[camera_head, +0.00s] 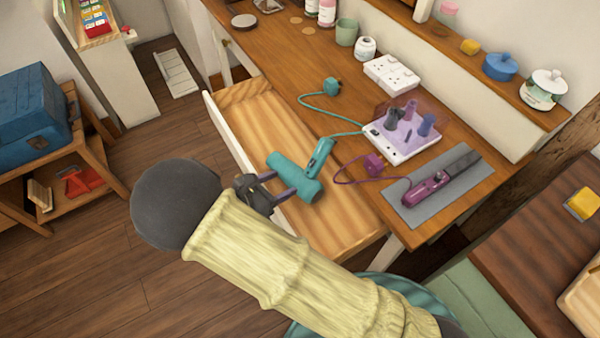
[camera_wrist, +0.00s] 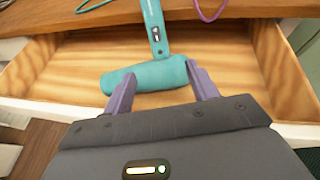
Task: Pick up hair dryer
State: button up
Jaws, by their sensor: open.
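The teal hair dryer (camera_head: 297,175) is at the open, otherwise empty drawer (camera_head: 262,118) of the wooden desk. Its handle points up and right toward the desk's edge, and a teal cord runs from it onto the desk top. In the wrist view the hair dryer's barrel (camera_wrist: 146,76) lies crosswise ahead of me, with the handle pointing away. My gripper (camera_head: 280,192) is open at the barrel. In the wrist view my gripper's purple fingers (camera_wrist: 160,88) stand either side of part of the barrel; I cannot tell whether they touch it.
A purple hair straightener (camera_head: 428,188) lies on a grey mat (camera_head: 455,183). A white holder (camera_head: 402,140) with attachments and a white socket block (camera_head: 391,75) stand on the desk (camera_head: 290,60). The drawer's front panel (camera_head: 228,135) stands out over the floor.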

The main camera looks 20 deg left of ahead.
aim_at(310, 168)
jog(key=x, duration=0.9)
jog(key=shift+w+d+f, duration=0.1)
jog(key=shift+w+f, duration=0.05)
jog(key=shift+w, duration=0.1)
jog(key=shift+x, duration=2.65)
jog(key=shift+w, duration=0.15)
jog(key=shift+r, duration=0.2)
grip_shut()
